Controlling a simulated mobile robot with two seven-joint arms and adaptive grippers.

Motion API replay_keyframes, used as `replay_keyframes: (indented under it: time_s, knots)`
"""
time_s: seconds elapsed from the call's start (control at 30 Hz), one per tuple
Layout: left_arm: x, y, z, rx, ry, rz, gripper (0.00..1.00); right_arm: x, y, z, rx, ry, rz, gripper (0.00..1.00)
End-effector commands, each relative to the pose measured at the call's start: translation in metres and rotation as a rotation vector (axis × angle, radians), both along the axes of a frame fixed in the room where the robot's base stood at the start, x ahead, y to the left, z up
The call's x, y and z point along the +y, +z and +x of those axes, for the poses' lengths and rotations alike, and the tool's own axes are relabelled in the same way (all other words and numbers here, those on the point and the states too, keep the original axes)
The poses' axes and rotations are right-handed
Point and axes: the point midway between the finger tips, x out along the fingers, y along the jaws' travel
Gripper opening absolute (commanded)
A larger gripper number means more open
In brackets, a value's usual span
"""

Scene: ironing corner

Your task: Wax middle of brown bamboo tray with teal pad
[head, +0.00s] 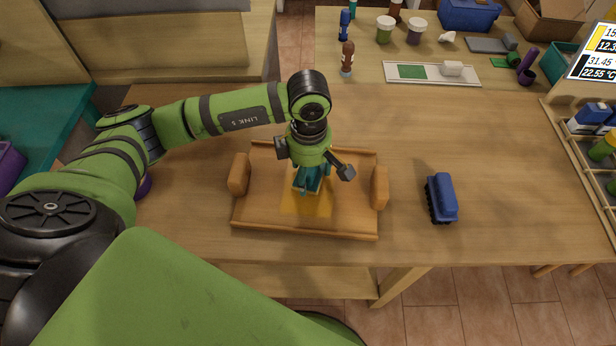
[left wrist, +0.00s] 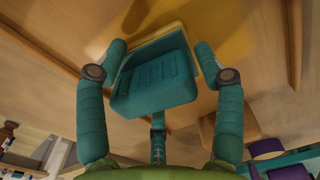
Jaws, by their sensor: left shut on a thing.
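The brown bamboo tray (head: 346,220) lies on the wooden table, with a raised handle block at its left and right ends. An orange-yellow patch (head: 297,207) shows on the middle of its floor. My left gripper (head: 312,184) is above the tray's middle, pointing down. My right gripper is not in view.
A pale board (head: 430,74) with a green patch lies at the back, near jars (head: 386,30) and a brown bottle (head: 347,58). A rack (head: 590,150) stands at the right edge. The table between is clear.

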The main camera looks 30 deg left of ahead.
Motion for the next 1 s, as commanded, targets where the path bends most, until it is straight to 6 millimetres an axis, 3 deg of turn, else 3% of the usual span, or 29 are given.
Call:
replay_keyframes:
  time_s: [1.0]
  knots:
    - [0.016,-0.001,0.041,-0.001,0.0,0.0,0.42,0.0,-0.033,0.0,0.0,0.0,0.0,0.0]
